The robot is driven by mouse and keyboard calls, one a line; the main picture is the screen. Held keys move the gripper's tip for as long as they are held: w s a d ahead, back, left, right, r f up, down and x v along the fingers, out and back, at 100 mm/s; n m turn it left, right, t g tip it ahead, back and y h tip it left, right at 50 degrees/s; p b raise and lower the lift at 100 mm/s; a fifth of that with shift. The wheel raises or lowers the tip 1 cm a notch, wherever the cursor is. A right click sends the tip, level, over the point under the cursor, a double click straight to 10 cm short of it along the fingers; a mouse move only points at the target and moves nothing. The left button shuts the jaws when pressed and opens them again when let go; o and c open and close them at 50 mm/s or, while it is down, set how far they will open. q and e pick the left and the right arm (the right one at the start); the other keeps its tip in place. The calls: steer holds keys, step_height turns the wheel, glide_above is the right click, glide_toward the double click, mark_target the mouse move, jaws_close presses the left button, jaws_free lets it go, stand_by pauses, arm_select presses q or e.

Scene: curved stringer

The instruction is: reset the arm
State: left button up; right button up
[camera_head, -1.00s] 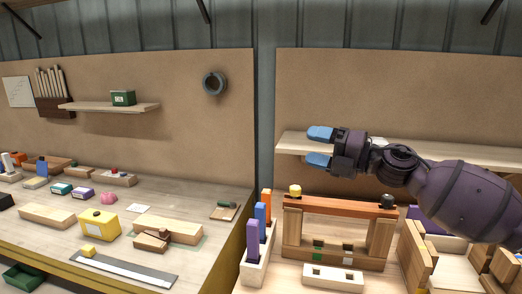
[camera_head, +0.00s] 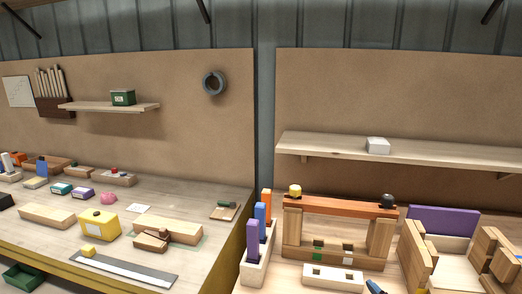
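Only a small blue and dark tip, which looks like part of my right gripper (camera_head: 375,287), shows at the bottom edge, in front of the wooden frame (camera_head: 340,256). Too little of it shows to tell whether it is open or shut. My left gripper is out of view. A small white box (camera_head: 377,145) sits on the right wall shelf (camera_head: 320,145), with no gripper near it.
The frame carries a red-brown bar (camera_head: 345,207) with a yellow knob (camera_head: 295,191) and a black knob (camera_head: 388,201). Left of it is a block holding coloured pegs (camera_head: 253,240). Wooden pieces and a purple panel (camera_head: 443,221) stand to the right. The air before the shelf is clear.

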steer(key=s+d+f+m+g+h, duration=0.1)
steer(key=s+d+f+m+g, duration=0.1)
steer(key=s+f, duration=0.6)
steer(key=s+d+f+m+g+h, duration=0.2)
steer(key=s+f, duration=0.6)
steer(key=s, duration=0.4)
steer(key=shift+s+d+f+m+h, duration=0.15)
steer(key=shift+s+d+m+h, duration=0.15)
steer(key=shift+d+m, duration=0.35)
steer(key=shift+a, duration=0.2)
